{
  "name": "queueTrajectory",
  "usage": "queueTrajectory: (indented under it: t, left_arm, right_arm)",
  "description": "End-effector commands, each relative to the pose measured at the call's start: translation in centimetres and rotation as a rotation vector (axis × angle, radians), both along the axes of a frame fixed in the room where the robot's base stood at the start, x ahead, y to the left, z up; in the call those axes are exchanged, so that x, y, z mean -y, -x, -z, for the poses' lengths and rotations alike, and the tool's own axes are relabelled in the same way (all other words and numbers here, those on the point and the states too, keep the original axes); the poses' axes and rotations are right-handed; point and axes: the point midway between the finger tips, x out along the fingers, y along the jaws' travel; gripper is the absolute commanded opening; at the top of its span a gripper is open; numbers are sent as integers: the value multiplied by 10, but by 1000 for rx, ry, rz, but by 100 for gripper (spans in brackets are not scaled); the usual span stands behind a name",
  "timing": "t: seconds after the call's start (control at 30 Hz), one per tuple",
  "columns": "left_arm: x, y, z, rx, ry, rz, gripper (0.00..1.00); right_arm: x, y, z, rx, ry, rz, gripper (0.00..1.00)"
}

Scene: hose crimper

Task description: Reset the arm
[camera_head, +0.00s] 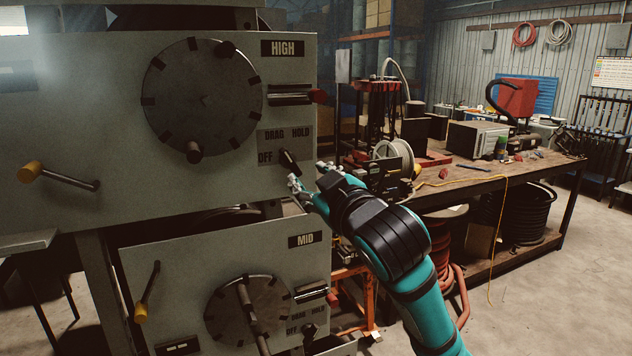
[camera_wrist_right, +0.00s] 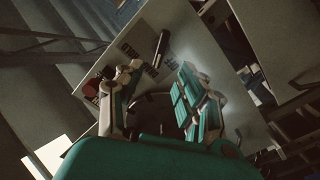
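My right arm, teal and black, comes in from the lower right in the head view. Its right gripper (camera_head: 308,177) is open beside the HIGH panel (camera_head: 110,110), close to the small black lever (camera_head: 289,161) of the OFF/DRAG/HOLD selector. In the right wrist view the two fingers of the gripper (camera_wrist_right: 157,97) stand apart with nothing between their tips. The dark lever (camera_wrist_right: 161,44) shows just beyond them on the tilted panel. I cannot tell whether a finger touches the panel. My left gripper is not in view.
The HIGH panel has a round dial (camera_head: 202,100), a red-tipped lever (camera_head: 318,96) and a yellow-knobbed handle (camera_head: 60,176). The MID panel (camera_head: 190,265) sits below it. A cluttered workbench (camera_head: 470,182) stands behind my right arm. Bare floor (camera_head: 560,300) lies at lower right.

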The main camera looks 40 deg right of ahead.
Motion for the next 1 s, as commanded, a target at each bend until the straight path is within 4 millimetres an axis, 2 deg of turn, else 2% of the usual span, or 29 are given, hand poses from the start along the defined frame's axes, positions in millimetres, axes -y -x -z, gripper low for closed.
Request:
queueTrajectory:
  t: [0.2, 0.73, 0.77, 0.87, 0.97, 1.0]
  left_arm:
    - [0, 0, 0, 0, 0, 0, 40]
    - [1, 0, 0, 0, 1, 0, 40]
    - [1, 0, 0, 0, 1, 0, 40]
    - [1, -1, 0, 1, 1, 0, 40]
    - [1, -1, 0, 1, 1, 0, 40]
    - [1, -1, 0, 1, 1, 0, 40]
  right_arm:
    - [-3, 11, 0, 0, 1, 0, 38]
    - [-3, 9, 4, -9, -2, -2, 38]
    - [-4, 8, 9, -19, -5, -4, 38]
    - [-11, 3, 42, -88, -26, -15, 38]
    - [-24, 0, 104, -213, -66, -34, 38]
    - [-31, 1, 133, -274, -88, -42, 38]
